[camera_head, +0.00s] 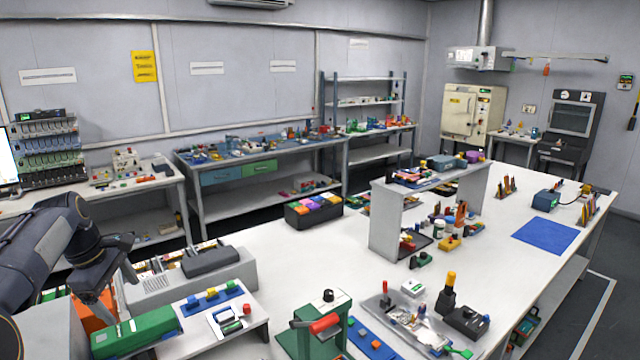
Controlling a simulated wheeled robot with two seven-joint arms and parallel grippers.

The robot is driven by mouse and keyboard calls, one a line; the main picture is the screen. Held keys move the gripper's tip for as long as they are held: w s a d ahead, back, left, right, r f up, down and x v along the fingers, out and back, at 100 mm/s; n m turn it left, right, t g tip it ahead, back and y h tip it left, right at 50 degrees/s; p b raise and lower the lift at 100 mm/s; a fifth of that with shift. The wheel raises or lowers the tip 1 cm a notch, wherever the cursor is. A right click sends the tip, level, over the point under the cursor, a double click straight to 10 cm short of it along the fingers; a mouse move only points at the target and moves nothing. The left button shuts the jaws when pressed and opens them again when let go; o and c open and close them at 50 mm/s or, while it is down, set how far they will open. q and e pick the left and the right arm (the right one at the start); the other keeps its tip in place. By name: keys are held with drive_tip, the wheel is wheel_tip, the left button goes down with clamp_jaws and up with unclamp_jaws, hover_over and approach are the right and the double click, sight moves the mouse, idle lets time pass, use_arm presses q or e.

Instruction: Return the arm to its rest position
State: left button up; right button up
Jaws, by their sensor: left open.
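My left arm (45,245) comes in at the left edge, bent, with its dark wrist pointing down. My left gripper (112,288) hangs at the lower left, its fingers apart and nothing seen between them. It shows in front of a grey machine (200,285) and above a green box (138,332); I cannot tell the exact gap to either. My right arm and gripper are out of view.
A long white bench (290,265) fills the middle. On it stand a black box with coloured pouches (313,211), a grey shelf (390,225), a green press (318,325), a tool tray (415,325) and a blue mat (546,235).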

use_arm(q)
drive_tip(key=s+d+m+t+h+b, duration=0.1)
drive_tip(key=s+d+m+t+h, duration=0.1)
drive_tip(key=s+d+m, duration=1.05)
drive_tip(key=s+d+f+m, duration=0.2)
drive_tip(key=s+d+f, duration=0.2)
drive_tip(key=s, duration=0.4)
drive_tip(key=s+d+f+m+t+b, duration=0.1)
drive_tip(key=s+d+f+m, duration=0.1)
drive_tip(key=s+d+f, duration=0.3)
drive_tip(key=s+d, duration=0.2)
drive_tip(key=s, duration=0.1)
drive_tip(key=shift+s+d, duration=0.15)
drive_tip(key=shift+s, duration=0.05)
